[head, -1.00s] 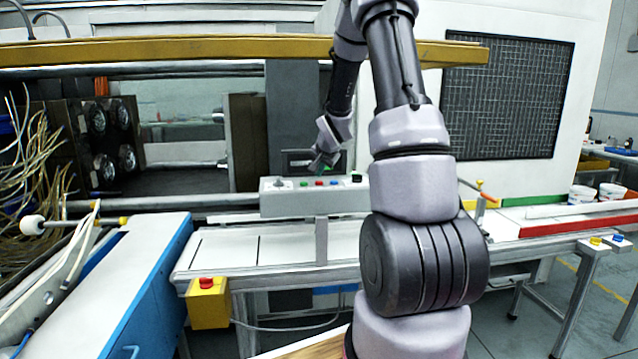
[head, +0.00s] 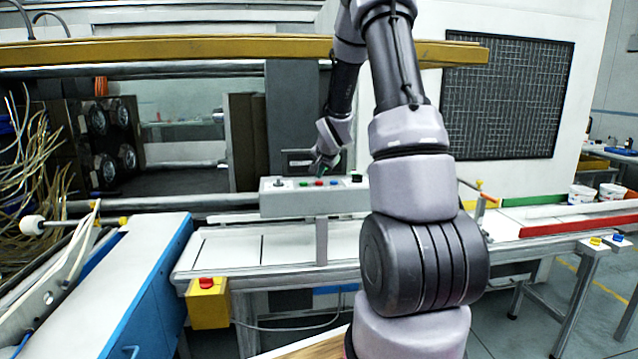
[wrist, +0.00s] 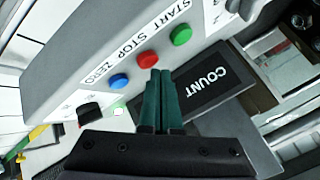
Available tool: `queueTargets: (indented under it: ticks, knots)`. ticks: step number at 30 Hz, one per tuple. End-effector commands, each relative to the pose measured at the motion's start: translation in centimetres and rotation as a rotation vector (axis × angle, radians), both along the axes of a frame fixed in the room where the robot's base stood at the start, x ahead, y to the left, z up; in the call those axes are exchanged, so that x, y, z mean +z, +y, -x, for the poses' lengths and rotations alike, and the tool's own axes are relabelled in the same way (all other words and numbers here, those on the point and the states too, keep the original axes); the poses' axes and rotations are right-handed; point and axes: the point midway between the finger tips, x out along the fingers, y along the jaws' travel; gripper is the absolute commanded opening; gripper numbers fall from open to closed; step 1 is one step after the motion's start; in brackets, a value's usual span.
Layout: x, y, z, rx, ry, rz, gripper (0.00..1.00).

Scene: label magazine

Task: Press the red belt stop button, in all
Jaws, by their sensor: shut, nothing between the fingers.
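A grey control box (head: 300,204) stands above the conveyor belt. Its red button (head: 319,183) sits between a green and a blue one. In the wrist view the red button (wrist: 148,59) is beside the printed word STOP, with the green button (wrist: 181,36) by START and the blue button (wrist: 119,81) by ZERO. My gripper (wrist: 160,72) is shut and empty, its dark green fingertips just below the red button in the picture. I cannot tell whether they touch it. In the head view my gripper (head: 320,171) is just above the box.
A dark COUNT display (wrist: 207,88) lies right beside my fingers. A black knob (wrist: 89,113) is also on the box. Another red button (head: 206,283) tops a yellow box (head: 209,307) at the conveyor's front left. A yellow beam (head: 170,50) crosses behind my arm.

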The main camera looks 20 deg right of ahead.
Motion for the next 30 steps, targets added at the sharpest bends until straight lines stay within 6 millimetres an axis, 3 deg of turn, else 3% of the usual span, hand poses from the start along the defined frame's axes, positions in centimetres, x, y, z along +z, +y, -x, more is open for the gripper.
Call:
queueTargets:
  ticks: [30]
  knots:
    - [-0.92, 0.0, 0.0, 0.0, 0.0, -0.001, 0.0]
